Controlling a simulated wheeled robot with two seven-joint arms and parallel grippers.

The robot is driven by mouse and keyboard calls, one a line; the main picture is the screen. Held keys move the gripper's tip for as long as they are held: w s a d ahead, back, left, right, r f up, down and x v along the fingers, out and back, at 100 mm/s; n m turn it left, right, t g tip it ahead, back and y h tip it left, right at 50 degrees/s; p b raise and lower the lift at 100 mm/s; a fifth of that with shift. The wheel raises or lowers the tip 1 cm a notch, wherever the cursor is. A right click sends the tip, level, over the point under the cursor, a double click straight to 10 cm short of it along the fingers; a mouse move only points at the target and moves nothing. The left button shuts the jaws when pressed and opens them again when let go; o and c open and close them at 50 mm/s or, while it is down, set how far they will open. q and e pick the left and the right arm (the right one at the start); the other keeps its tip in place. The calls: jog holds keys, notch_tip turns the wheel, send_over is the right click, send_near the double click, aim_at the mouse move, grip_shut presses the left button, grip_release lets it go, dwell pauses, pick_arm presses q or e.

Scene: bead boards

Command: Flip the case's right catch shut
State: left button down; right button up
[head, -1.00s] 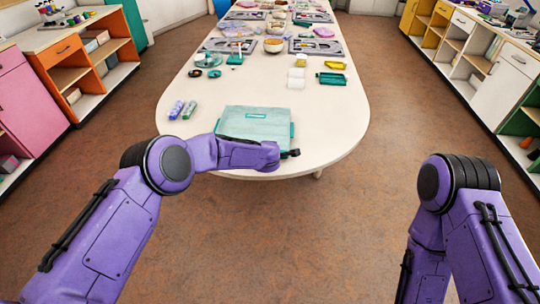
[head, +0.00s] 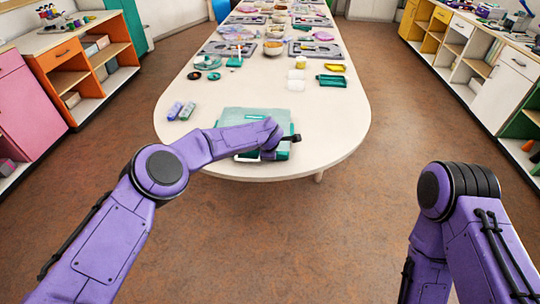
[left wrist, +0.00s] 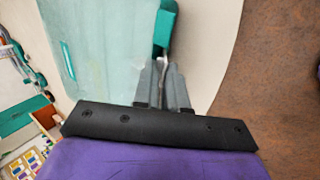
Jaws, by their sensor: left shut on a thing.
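The case (head: 258,115) has a pale teal see-through lid and lies near the table's front end, with the lid down. In the left wrist view the lid (left wrist: 100,50) fills the left half. A teal catch (left wrist: 165,28) stands at the case's edge there. My left gripper (left wrist: 166,68) has its fingers together at the catch, shut on its near end; the exact contact is hard to see. In the head view my left arm reaches over the case and hides its middle and much of the right side. My right gripper is out of view.
Two marker-like tubes (head: 181,111) lie left of the case. White cups (head: 296,85), a green tray (head: 331,80) and craft items stand farther back. The table (head: 335,125) is clear right of the case, to its rounded edge.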

pick_arm(q)
jog(key=shift+s+f, duration=0.1)
jog(key=shift+f, duration=0.1)
jog(key=c, duration=1.3)
grip_release()
jog(key=shift+r, duration=0.1)
jog(key=b+v, duration=0.1)
jog(key=v, duration=0.9)
jog(key=shift+r, duration=0.15)
